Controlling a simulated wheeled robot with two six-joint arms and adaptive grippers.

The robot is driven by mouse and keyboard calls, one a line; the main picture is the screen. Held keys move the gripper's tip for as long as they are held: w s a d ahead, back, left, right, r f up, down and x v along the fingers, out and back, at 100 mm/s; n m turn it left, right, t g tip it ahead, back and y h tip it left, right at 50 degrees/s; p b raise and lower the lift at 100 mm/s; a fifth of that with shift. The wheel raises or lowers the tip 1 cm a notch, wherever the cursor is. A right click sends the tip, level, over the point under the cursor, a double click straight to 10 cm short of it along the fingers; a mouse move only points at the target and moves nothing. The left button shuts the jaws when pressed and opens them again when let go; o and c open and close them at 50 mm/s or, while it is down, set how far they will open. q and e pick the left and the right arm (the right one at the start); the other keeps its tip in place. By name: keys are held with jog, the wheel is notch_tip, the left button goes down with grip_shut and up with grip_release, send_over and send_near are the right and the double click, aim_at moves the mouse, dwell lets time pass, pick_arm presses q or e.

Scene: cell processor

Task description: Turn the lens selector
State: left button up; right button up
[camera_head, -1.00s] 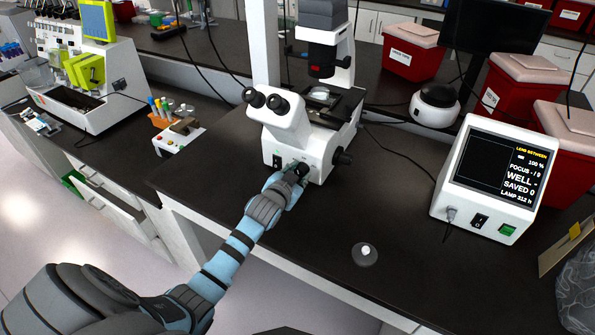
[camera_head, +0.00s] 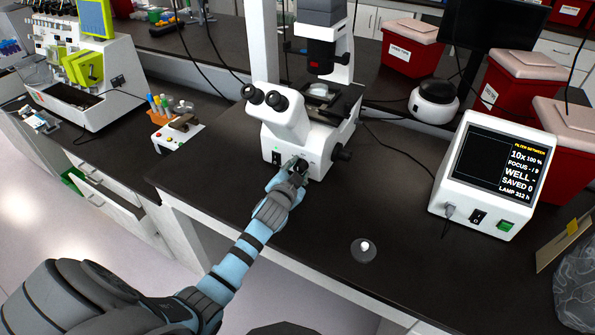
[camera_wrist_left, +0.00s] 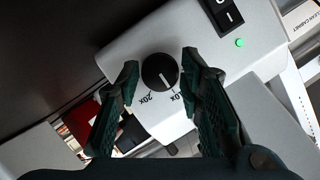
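The lens selector is a round black knob (camera_wrist_left: 159,72) with a white pointer line, on the microscope's white front. In the left wrist view, labels "20x" and one ending in "0x" sit beside it; the line points toward the latter. My left gripper (camera_wrist_left: 160,66) is open, one finger on each side of the knob, with small gaps visible. In the head view the gripper (camera_head: 297,167) reaches the lower front of the microscope (camera_head: 290,125) and hides the knob. My right gripper is not in view.
A display box (camera_head: 492,175) at right reads "10x 100 %" under a yellow line ending in "BETWEEN". A small round grey piece with a white knob (camera_head: 363,249) lies on the dark bench. A rocker switch (camera_wrist_left: 225,12) and green light (camera_wrist_left: 239,43) are near the selector.

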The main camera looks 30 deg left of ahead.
pick_arm(q)
jog(key=shift+o, duration=0.9)
jog(key=shift+s+d, duration=0.1)
jog(key=shift+s, duration=0.15)
jog(key=v, duration=1.1)
jog(key=shift+s, duration=0.2)
jog(key=shift+r, duration=0.1)
